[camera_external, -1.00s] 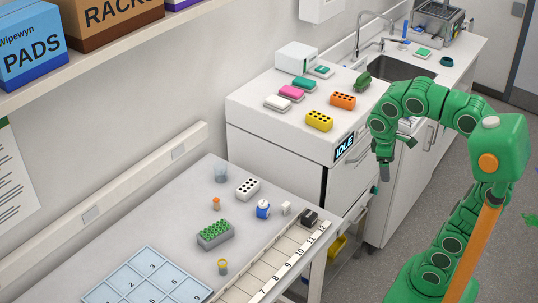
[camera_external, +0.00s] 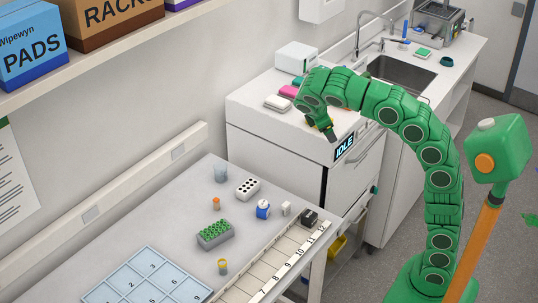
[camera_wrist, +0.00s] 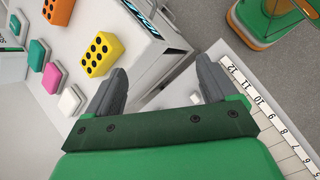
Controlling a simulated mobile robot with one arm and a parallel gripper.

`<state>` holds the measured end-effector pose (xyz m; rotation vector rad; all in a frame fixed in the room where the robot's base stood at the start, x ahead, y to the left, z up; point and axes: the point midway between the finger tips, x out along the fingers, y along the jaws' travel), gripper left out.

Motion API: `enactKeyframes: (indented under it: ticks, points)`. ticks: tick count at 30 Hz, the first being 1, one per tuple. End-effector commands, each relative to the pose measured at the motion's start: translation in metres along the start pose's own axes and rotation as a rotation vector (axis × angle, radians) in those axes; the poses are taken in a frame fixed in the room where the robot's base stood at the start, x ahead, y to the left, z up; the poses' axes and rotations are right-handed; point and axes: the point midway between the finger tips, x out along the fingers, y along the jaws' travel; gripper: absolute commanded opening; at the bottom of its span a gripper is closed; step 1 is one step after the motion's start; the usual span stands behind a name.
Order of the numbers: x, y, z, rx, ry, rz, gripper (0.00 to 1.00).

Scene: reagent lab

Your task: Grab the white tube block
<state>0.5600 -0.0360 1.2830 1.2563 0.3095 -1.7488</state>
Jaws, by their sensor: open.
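The white tube block (camera_external: 248,188), with dark holes in its top, lies on the grey table near its back edge. It does not show in the wrist view. My gripper (camera_external: 331,136) is up above the front edge of the white cabinet, to the right of the white block and well apart from it. In the wrist view my gripper (camera_wrist: 158,92) has its two grey fingers spread, with nothing between them.
A yellow block (camera_wrist: 101,55) and an orange block (camera_wrist: 58,10) sit on the white counter. A grey block with green tubes (camera_external: 215,234), a blue-and-white bottle (camera_external: 263,209), a clear cup (camera_external: 221,173) and a numbered strip (camera_external: 270,276) share the table.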

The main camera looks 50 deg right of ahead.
Motion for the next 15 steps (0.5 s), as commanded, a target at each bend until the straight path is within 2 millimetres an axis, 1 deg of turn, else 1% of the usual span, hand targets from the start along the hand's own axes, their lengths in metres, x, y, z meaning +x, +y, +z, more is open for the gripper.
enactKeyframes:
  ticks: [1,6,15]
  points:
    - [-0.002,0.008,-0.011,-0.027,-0.01,0.015,0.86]
    - [-0.009,0.032,-0.04,-0.115,-0.047,0.066,0.86]
    - [-0.02,0.065,-0.094,-0.264,-0.116,0.146,0.86]
